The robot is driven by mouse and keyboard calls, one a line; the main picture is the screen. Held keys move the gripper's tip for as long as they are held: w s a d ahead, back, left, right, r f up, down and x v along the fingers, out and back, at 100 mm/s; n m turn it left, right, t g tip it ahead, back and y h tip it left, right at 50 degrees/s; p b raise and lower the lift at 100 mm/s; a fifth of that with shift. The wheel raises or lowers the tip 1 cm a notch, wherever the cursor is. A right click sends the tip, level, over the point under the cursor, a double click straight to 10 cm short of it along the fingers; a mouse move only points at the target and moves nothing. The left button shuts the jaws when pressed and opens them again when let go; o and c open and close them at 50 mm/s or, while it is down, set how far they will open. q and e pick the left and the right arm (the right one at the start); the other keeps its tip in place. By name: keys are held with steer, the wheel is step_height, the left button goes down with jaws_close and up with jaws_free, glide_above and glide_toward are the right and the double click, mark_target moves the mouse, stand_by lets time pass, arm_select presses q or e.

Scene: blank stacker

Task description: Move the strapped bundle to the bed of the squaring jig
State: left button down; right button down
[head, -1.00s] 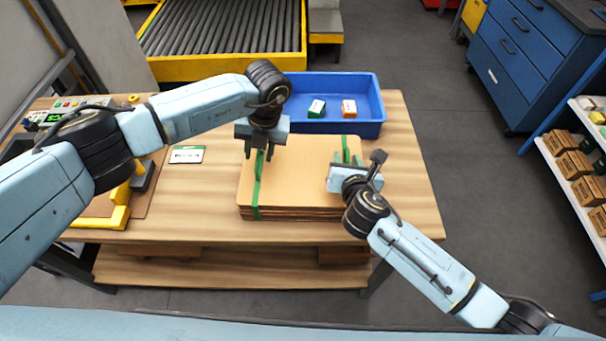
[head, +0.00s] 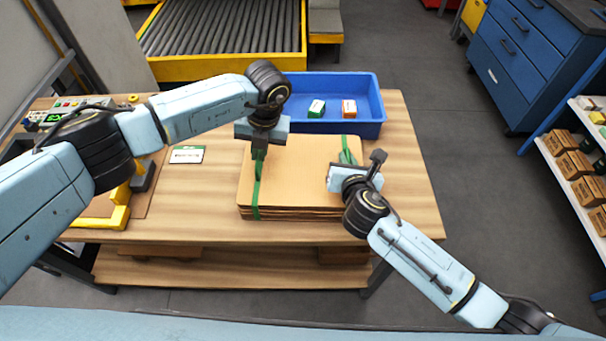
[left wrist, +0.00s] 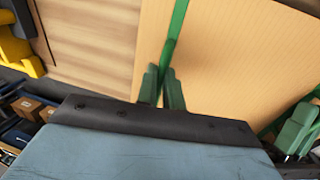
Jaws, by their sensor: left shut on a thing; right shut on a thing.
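The strapped bundle (head: 300,178) is a stack of flat brown cardboard sheets with green straps, lying on the wooden table. My left gripper (head: 259,156) is shut on the bundle's left strap near its far part; the left wrist view shows its green fingers (left wrist: 164,90) closed together on the strap. My right gripper (head: 348,157) is shut on the right strap; its fingers are partly hidden by its own body. The squaring jig (head: 118,212), with yellow edges, is at the left of the table, largely hidden behind my left arm.
A blue tray (head: 350,129) behind the bundle holds a green and white box (head: 316,108) and an orange and white box (head: 349,108). A white and green card (head: 187,154) lies between jig and bundle. The table's right end is clear.

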arm_select(q)
steer(key=shift+r, duration=0.2)
arm_select(e)
steer(key=shift+r, duration=0.15)
